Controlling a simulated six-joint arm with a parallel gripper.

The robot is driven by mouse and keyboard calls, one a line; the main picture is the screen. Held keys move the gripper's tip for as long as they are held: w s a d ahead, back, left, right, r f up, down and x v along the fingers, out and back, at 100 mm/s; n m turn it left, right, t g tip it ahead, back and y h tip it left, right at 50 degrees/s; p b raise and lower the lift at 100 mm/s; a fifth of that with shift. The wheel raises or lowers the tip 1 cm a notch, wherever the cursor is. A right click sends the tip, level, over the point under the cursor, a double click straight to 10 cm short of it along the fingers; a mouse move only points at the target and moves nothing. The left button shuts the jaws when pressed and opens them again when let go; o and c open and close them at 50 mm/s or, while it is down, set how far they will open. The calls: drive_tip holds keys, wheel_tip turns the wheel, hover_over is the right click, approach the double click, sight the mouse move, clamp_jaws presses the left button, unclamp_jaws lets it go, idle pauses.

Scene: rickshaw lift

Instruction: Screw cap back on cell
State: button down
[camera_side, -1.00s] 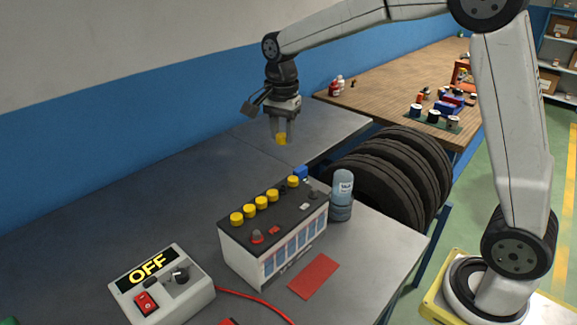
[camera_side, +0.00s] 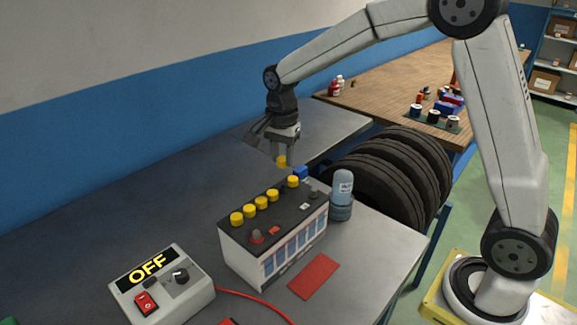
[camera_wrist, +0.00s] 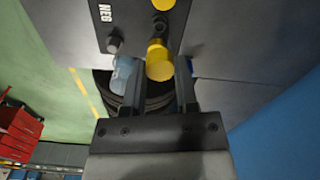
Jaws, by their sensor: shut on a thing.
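My gripper (camera_side: 281,157) is shut on a yellow cap (camera_side: 282,162) and holds it above the far end of the battery (camera_side: 285,254). In the wrist view the held cap (camera_wrist: 159,66) sits between the two fingers. Several other yellow caps (camera_side: 249,210) stand in a row on the battery's dark top. A wider gap in that row lies just before the farthest seated cap (camera_side: 293,181). In the wrist view a dark round opening (camera_wrist: 160,24) shows between the held cap and a seated cap (camera_wrist: 163,4). The held cap is apart from the battery in the side view.
A blue-grey bottle (camera_side: 343,185) stands right of the battery, and a small blue object (camera_side: 300,172) is behind it. A control box reading OFF (camera_side: 160,285) is front left. A red mat (camera_side: 314,276) lies in front.

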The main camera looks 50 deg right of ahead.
hover_over(283, 188)
drive_tip(key=shift+f, duration=2.25)
drive_tip(key=shift+f, duration=1.3)
idle(2.0)
drive_tip(key=shift+c, duration=0.3)
unclamp_jaws()
drive_tip(key=shift+r, duration=0.1)
drive_tip(key=shift+r, duration=3.45)
